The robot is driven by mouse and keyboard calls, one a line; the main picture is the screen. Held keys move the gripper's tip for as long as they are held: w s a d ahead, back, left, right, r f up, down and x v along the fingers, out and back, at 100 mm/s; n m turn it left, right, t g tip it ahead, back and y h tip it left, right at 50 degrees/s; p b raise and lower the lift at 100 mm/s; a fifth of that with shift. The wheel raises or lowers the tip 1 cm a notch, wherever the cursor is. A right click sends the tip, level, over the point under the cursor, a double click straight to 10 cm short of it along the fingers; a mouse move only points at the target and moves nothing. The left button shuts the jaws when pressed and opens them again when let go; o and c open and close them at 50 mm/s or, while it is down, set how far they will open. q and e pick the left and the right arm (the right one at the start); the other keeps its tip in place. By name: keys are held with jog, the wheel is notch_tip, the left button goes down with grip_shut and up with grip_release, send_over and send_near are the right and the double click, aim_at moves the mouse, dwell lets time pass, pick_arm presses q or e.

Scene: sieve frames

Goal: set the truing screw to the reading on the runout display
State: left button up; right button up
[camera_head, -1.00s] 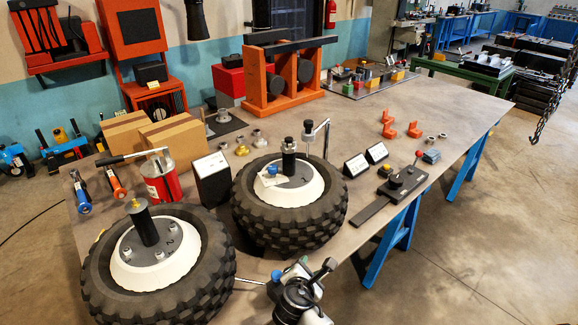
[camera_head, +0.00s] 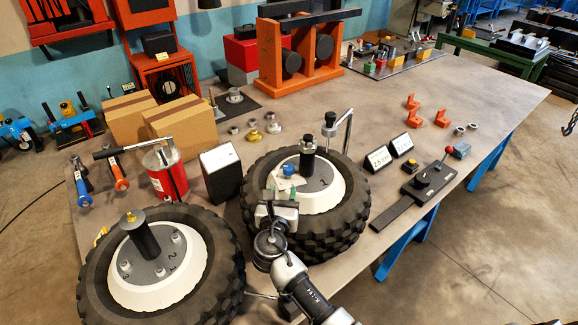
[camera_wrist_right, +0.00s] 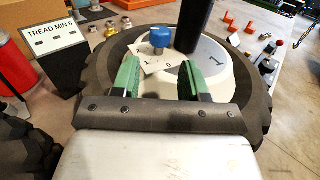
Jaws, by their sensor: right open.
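The blue knob (camera_head: 288,168), which I take to be the truing screw, stands on a pale plate (camera_wrist_right: 150,65) on the hub of the right wheel (camera_head: 345,222). It also shows in the right wrist view (camera_wrist_right: 160,38), with a "0" marked on the plate. My right gripper (camera_head: 281,194) is open and empty over the near side of this hub. In the right wrist view its green fingers (camera_wrist_right: 163,78) are spread, with the knob just beyond their tips, apart from them. Two small white-faced displays (camera_head: 378,158) (camera_head: 402,145) stand right of the wheel; one seems to read 2.5 mm.
A second wheel (camera_head: 222,245) lies at the near left. A black post (camera_head: 307,160) rises from the right hub beside the knob. A lever unit (camera_head: 425,185) lies to the right. The table's middle is fairly clear.

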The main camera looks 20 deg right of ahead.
aim_at(287, 171)
jog(key=x, duration=0.4)
jog(key=shift+w+d+r, duration=0.1)
jog(key=shift+d+r, duration=0.05)
jog(key=shift+r, duration=0.25)
jog(key=x, duration=0.4)
jog(key=shift+f+p, duration=0.25)
jog(key=shift+p, duration=0.05)
pick_arm(q)
jog(key=shift+s+a+r, duration=0.3)
jog(key=shift+s+r, duration=0.05)
jog(key=shift+r, duration=0.1)
pick_arm(e)
jog(key=shift+c, duration=0.2)
